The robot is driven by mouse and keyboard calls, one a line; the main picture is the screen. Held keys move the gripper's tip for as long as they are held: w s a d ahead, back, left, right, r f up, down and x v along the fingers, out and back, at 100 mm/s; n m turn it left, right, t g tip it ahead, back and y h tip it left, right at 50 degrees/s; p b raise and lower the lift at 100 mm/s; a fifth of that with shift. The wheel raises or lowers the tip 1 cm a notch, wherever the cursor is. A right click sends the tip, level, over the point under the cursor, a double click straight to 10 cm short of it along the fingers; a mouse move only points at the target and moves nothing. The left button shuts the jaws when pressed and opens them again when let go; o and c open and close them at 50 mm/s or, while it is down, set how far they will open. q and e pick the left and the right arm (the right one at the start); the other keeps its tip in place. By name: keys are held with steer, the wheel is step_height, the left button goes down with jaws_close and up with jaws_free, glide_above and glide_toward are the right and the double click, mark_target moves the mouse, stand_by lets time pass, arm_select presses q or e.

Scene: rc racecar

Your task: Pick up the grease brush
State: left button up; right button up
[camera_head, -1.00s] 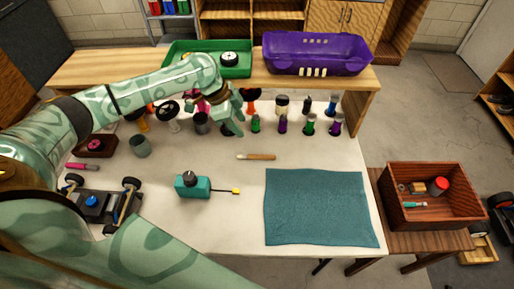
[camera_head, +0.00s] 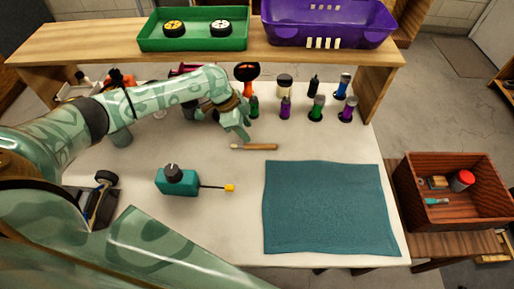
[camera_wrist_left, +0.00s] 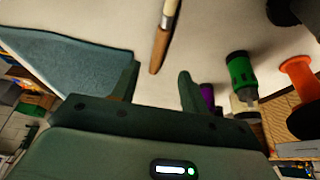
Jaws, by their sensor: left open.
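The grease brush (camera_head: 255,147), with a brown wooden handle and a paler end, lies flat on the white table above the teal mat. It also shows in the left wrist view (camera_wrist_left: 161,45), its wooden handle pointing toward the gap between my fingers. My left gripper (camera_head: 241,130) is open and empty, just behind the brush in the head view. Its two fingers also show in the left wrist view (camera_wrist_left: 160,82), apart, with the handle end beyond them. I cannot tell whether they touch it. My right gripper is not in view.
Several bottles, including a green one (camera_head: 317,108), stand behind the brush. A teal oil can (camera_head: 181,181) with a yellow-tipped spout is at left front, and a teal mat (camera_head: 328,207) lies at right front. A wooden crate (camera_head: 407,197) is on the right; table between is clear.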

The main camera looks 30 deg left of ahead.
mark_target(255, 145)
arm_select(q)
steer(key=shift+x, duration=1.1)
steer(key=b+x, duration=0.1)
steer(key=x, duration=0.1)
steer(key=b+x, duration=0.1)
steer(key=x, duration=0.2)
steer(key=shift+s+a+f+b, duration=0.15)
steer(key=shift+f+b, duration=0.2)
steer(key=shift+b, duration=0.05)
steer(key=shift+r, duration=0.15)
steer(key=shift+c, duration=0.2)
jaws_close()
